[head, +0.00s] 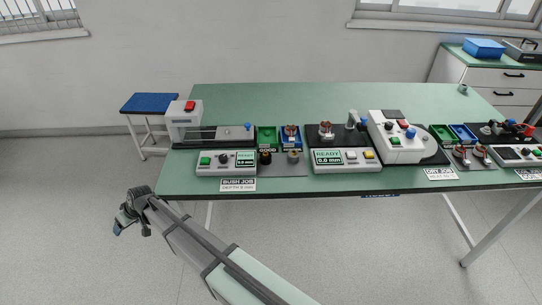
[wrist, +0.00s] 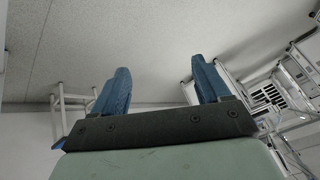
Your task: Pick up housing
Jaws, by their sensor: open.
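On the green table, a small dark cylindrical part (head: 265,157) and a grey cylindrical part with a brownish top (head: 294,156) stand on a grey mat at the bush job station. Either could be the housing; the head view is too small to tell. My gripper (head: 128,222) is off the table's front left corner, above the floor and well apart from both parts. In the wrist view my gripper (wrist: 160,78) has its two blue fingers wide apart with nothing between them. No housing shows in the wrist view.
A green bin (head: 266,138) and a blue bin (head: 291,143) stand behind the mat. A press-like machine (head: 184,121) is to their left, a control box (head: 226,163) in front of it. A blue-topped stool (head: 150,103) stands left of the table. The table's back is clear.

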